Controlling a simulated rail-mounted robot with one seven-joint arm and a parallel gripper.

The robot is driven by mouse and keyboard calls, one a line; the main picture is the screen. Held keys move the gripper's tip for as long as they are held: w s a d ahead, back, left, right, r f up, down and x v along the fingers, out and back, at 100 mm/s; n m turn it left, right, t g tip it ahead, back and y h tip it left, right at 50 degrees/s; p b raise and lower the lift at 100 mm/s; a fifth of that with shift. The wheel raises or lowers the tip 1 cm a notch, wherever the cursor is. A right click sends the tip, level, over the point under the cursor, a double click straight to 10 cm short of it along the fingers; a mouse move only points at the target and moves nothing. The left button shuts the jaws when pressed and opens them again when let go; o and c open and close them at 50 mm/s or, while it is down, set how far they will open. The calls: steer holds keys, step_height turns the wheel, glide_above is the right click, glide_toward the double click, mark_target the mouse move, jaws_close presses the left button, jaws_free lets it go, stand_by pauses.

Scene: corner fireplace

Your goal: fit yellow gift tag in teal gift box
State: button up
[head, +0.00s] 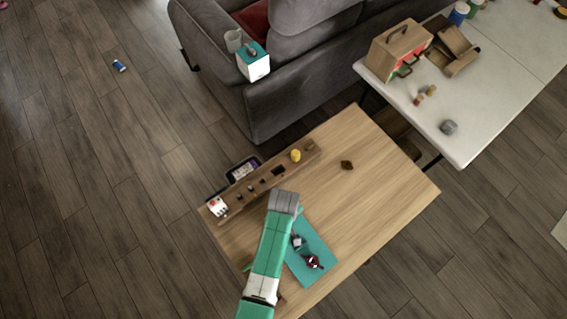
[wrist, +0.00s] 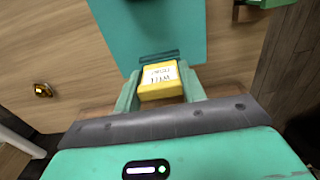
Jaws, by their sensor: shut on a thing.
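My gripper (wrist: 160,92) is shut on a yellow gift tag (wrist: 158,83), a small block with a white label and dark lettering on its face. In the wrist view the tag sits between the two teal fingers, in front of a teal sheet (wrist: 150,28). A darker teal strip (wrist: 159,57) shows just beyond the tag; I cannot tell whether it belongs to the teal gift box. In the head view my gripper (head: 284,200) is over the wooden table, and the tag is hidden. The teal sheet (head: 318,246) lies beside my arm with small dark items on it.
A long wooden rack (head: 262,186) with several small things, including a yellow one (head: 295,155), runs along the table's left edge. A brown piece (head: 347,165) lies alone. The table's right part is clear. A sofa and white table (head: 480,110) stand behind.

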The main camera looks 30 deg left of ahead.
steer(key=shift+f+b, duration=0.8)
steer(key=shift+f, duration=0.25)
steer(key=o, duration=1)
steer(key=shift+r, duration=0.1)
step_height(320, 180, up, 8)
steer(key=shift+f+p, duration=0.15)
steer(key=shift+p, duration=0.65)
